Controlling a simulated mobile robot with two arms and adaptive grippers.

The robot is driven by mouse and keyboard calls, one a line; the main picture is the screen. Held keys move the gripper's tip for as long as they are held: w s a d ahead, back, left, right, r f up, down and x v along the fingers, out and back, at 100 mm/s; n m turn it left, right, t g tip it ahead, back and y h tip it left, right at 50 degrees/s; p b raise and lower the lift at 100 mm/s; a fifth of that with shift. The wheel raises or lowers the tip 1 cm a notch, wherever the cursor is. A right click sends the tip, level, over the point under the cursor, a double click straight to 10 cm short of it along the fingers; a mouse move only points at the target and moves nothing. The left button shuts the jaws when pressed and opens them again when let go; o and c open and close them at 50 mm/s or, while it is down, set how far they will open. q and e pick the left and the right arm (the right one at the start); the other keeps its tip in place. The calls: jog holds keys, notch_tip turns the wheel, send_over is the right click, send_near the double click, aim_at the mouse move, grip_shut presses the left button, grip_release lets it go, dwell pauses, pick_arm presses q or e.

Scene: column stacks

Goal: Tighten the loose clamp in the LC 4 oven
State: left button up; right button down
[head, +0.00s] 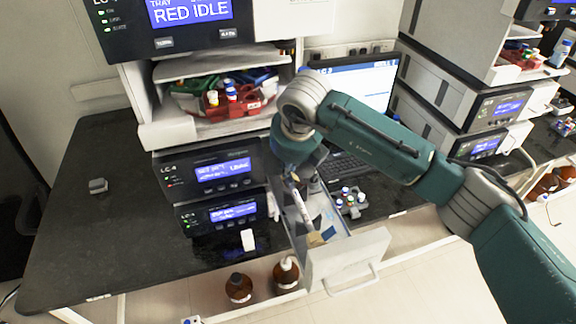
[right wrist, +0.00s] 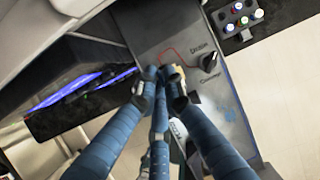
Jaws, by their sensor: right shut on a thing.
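The LC 4 stack (head: 215,170) stands on the black bench, with an open grey drawer (head: 345,258) at its right. My right gripper (head: 299,182) reaches down into this drawer. In the right wrist view its blue fingers (right wrist: 160,76) close together over a grey panel (right wrist: 165,25). They are shut on a small part, apparently the clamp, mostly hidden by the fingers. A pale piece shows at their tips. A black knob (right wrist: 208,62) and a thin red line (right wrist: 172,50) lie beside them. A pale rod (head: 302,207) shows in the drawer. My left gripper is not in view.
Brown bottles (head: 238,287) stand below the bench. Another instrument stack (head: 470,110) stands at right.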

jog(key=shift+a+f+h+b, duration=0.15)
jog(key=shift+a+h+b, duration=0.2)
jog(key=shift+b, duration=0.5)
jog(key=t+h+b, duration=0.1)
jog(key=h+b, duration=0.1)
jog(key=b, duration=0.1)
jog(key=a+f+n+h+b, duration=0.1)
jog(key=b, duration=0.3)
jog(key=s+a+t+h+b, duration=0.1)
jog(key=h+b, duration=0.1)
jog(key=b, duration=0.2)
jog(key=shift+a+f+n+t+h, duration=0.25)
jog(key=shift+n+t+h, duration=0.05)
jog(key=shift+h, duration=0.05)
jog(key=shift+a+h+b, duration=0.15)
jog(key=shift+h+b, duration=0.55)
jog(key=shift+b, duration=0.25)
jog(key=shift+s, duration=0.1)
jog(key=c, duration=1.8)
grip_release()
jog(key=shift+t, duration=0.3)
jog(key=shift+c, duration=0.2)
